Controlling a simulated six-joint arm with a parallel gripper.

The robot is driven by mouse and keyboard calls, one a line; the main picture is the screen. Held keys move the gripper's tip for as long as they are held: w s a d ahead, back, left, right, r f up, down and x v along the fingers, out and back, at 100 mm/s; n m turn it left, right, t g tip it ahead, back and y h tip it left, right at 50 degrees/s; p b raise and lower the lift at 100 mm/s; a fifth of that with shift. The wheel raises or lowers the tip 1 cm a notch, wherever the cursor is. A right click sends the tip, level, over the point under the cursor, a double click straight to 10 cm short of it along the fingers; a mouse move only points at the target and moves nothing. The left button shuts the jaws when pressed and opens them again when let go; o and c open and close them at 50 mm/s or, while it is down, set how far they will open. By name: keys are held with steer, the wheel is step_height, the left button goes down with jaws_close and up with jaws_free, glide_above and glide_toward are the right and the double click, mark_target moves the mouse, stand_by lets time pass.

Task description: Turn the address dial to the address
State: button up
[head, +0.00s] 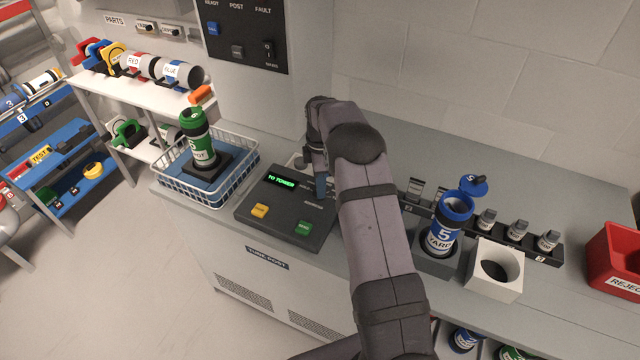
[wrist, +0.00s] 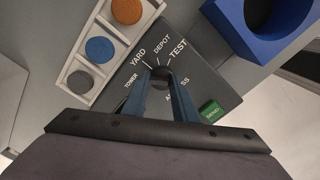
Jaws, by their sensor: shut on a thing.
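The address dial (wrist: 160,74) is a small dark knob on the grey console (head: 272,222). In the wrist view its printed positions TOWER, YARD, DEPOT and TEST fan around it. My gripper (head: 320,187) reaches down to the right part of the console, and its blue fingers are shut on the dial. The fingers and arm hide the dial in the head view. The console's green display (head: 281,181) reads TO TOWER. I cannot tell the knob's pointer from the printed ticks. A blue tube (head: 447,222) marked 5 YARD stands upright, lid open, in a grey holder.
A wire basket (head: 240,178) with a green-capped tube (head: 197,140) stands left of the console. A white block with a round hole (head: 511,282), a row of small grey pieces (head: 517,230) and a red REJECT bin (head: 612,262) are to the right. The back counter is clear.

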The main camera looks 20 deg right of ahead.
steer(key=m+b, duration=0.1)
steer(key=m, duration=0.5)
steer(key=shift+s, duration=0.1)
steer(key=shift+r+m, duration=0.1)
steer(key=shift+m, duration=0.2)
stand_by(0.4)
steer(key=o, duration=1)
steer(key=shift+o, duration=0.2)
steer(key=shift+r+b, duration=1.3)
steer(key=shift+r, duration=2.35)
